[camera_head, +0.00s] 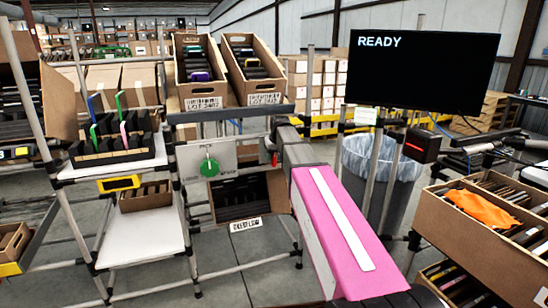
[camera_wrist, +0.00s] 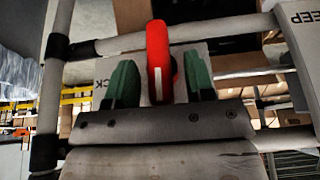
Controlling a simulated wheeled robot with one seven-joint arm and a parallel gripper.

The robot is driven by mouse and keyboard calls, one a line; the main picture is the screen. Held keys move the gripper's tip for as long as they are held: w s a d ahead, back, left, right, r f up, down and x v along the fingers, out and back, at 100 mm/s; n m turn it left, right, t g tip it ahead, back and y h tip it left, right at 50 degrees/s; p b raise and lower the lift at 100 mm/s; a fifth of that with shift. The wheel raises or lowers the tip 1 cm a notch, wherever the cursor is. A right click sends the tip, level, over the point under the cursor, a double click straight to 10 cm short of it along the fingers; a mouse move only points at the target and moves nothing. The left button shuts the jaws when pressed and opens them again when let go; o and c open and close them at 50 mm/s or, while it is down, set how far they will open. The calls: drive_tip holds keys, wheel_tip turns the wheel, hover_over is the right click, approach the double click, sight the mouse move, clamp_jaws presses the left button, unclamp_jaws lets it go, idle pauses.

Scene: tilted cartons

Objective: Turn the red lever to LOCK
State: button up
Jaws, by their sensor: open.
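The red lever (camera_wrist: 157,55) stands upright in the wrist view, with a white stripe down its front. My gripper (camera_wrist: 161,81) is open, with one green fingertip on each side of the lever. The lever is between the fingers; I cannot tell whether either touches it. A pale plate (camera_wrist: 222,60) lies behind, with the letters "CK" beside the left fingertip and the rest of the word hidden. In the head view a small part of the red lever (camera_head: 274,158) shows by the end of my arm, which hides my fingertips.
A grey plate (camera_head: 222,176) with a round green knob (camera_head: 209,167) hangs on the rack left of my arm. Cartons (camera_head: 250,68) sit tilted on the shelf above. A screen (camera_head: 423,67) reads "READY". A carton with orange cloth (camera_head: 482,209) stands at right. Rack tubes run close around the lever.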

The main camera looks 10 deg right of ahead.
drive_tip(key=shift+w+f, duration=0.15)
drive_tip(key=shift+f, duration=0.25)
drive_tip(key=c, duration=0.7)
